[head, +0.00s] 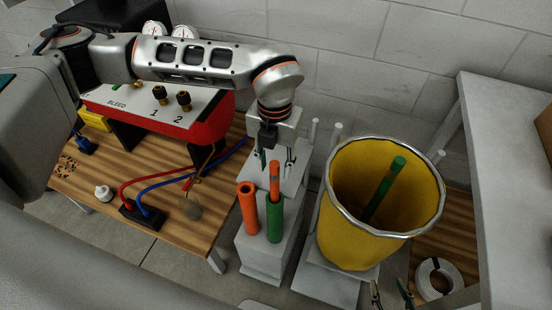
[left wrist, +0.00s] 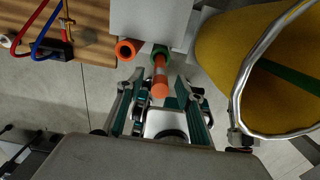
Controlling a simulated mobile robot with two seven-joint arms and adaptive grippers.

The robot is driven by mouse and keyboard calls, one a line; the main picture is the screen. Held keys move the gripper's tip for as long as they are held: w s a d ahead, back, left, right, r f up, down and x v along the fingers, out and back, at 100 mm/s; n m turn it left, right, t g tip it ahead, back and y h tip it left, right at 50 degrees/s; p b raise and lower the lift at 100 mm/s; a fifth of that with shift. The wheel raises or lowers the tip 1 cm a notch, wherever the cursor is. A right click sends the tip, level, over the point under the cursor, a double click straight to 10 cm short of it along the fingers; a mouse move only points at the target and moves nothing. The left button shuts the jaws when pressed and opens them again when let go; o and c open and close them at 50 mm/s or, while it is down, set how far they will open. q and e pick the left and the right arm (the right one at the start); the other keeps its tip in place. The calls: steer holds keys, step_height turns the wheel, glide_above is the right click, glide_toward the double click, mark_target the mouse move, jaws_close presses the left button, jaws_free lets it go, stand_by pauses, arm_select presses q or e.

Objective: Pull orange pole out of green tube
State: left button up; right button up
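The orange pole (head: 274,180), with a pale band, stands upright in the green tube (head: 275,222), its upper end showing above the rim. In the left wrist view the orange pole (left wrist: 160,78) rises from the green tube (left wrist: 160,50) toward the camera. My left gripper (head: 276,160) points down above the pole. Its fingers (left wrist: 162,108) are spread, with the pole's end showing in the gap between them; I see no contact. My right gripper (head: 391,294) is at the bottom edge of the head view, its two fingertips apart with nothing between them; the rest is cut off.
An orange tube (head: 248,208) stands directly left of the green tube. A yellow bucket (head: 340,200) holding a leaning green pole (head: 385,188) stands to the right. A wooden table (head: 80,183) with red and blue hoses is at left; a grey cabinet (head: 510,150) is at right.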

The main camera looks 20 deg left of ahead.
mark_target(275, 181)
arm_select(q)
steer(key=shift+s+f, duration=0.25)
steer(key=shift+f, duration=0.15)
step_height(275, 181, down, 6)
steer(key=shift+r+b, duration=0.1)
steer(key=shift+b, duration=0.4)
steer(key=shift+f, duration=0.2)
jaws_close()
arm_select(e)
steer(key=shift+s+d+f, duration=0.1)
steer(key=shift+s+f, duration=0.1)
steer(key=shift+f, duration=0.25)
arm_select(q)
steer(key=shift+r, duration=0.15)
arm_select(e)
steer(key=shift+r, duration=0.1)
